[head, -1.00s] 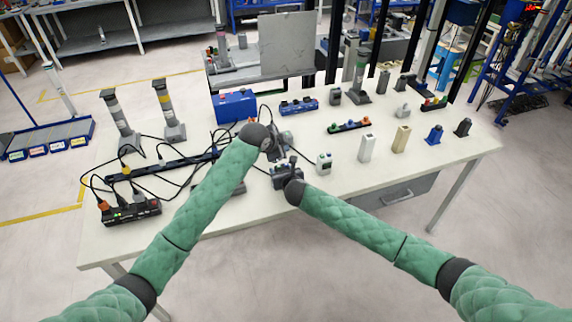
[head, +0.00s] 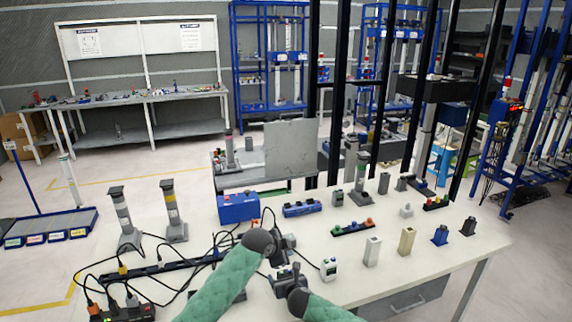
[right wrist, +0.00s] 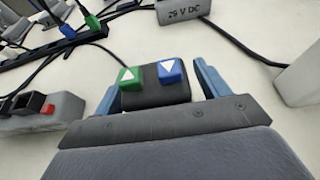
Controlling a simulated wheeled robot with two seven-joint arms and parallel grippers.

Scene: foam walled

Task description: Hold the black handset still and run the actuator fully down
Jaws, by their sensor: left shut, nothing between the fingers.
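The black handset (right wrist: 155,93) has a green and a blue button with white triangles, seen in the right wrist view. It sits between the blue-grey fingers of my right gripper (right wrist: 155,88), one close on each side; I take them as shut on it. In the head view my right gripper (head: 287,277) is near the table's front edge and largely hides the handset. My left gripper (head: 284,244) is shut and empty, just above and behind it. Upright grey columns stand on the table, one with a green band (head: 122,212), one with a yellow band (head: 172,208).
A blue box (head: 238,208) and a blue button box (head: 302,208) lie behind the grippers. Cables and a black power strip (head: 128,312) fill the left. A small white device (head: 329,268) stands right of my right gripper. A grey box marked 29 V DC (right wrist: 184,10) lies beyond the handset.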

